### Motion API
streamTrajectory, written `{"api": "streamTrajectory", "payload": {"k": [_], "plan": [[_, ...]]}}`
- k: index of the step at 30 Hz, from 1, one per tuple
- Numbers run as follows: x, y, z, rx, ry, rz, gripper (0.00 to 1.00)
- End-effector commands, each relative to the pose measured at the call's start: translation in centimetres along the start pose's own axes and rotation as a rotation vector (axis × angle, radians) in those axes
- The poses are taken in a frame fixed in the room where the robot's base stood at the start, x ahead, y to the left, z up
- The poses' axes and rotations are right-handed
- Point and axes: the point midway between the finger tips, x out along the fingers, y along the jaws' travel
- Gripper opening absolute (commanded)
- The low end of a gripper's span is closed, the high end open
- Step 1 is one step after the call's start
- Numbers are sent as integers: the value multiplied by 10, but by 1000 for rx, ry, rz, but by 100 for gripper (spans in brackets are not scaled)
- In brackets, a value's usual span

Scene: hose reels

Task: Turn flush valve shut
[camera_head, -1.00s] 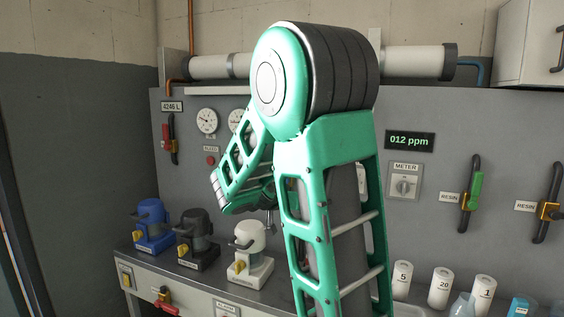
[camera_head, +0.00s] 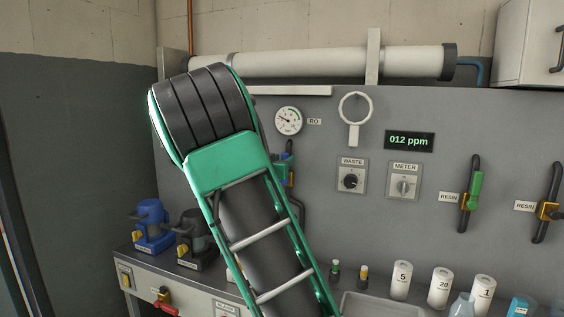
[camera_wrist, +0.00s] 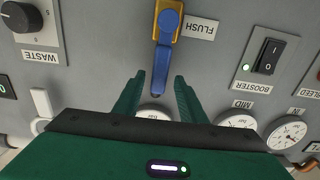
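The flush valve (camera_wrist: 165,40) is at the top middle of the wrist view, beside an upside-down FLUSH label (camera_wrist: 201,27). It has a yellow body and a blue lever, which points down in that picture toward my gripper. My gripper (camera_wrist: 159,77) is open, its two green fingertips apart on either side of the lever's free end. I cannot tell whether either finger touches it. In the head view my arm covers most of this part of the panel, so the valve and gripper cannot be made out clearly there.
A WASTE knob (camera_wrist: 20,18) and a BOOSTER switch (camera_wrist: 268,56) flank the valve. Gauges (camera_wrist: 286,133) sit near the gripper. In the head view, a METER switch (camera_head: 403,186), a green-handled resin valve (camera_head: 474,190) and white bottles (camera_head: 440,287) are to the right.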

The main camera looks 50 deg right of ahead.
Motion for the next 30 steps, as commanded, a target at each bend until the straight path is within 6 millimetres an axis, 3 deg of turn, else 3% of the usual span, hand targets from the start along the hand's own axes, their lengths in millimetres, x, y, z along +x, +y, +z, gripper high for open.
{"api": "streamTrajectory", "payload": {"k": [6,16,17,21,30], "plan": [[19,0,0,0,0,1,38],[22,0,1,0,-2,-1,38],[22,0,1,0,-2,0,35],[22,0,1,0,-2,-1,2],[20,-6,0,13,-1,-8,0]]}}
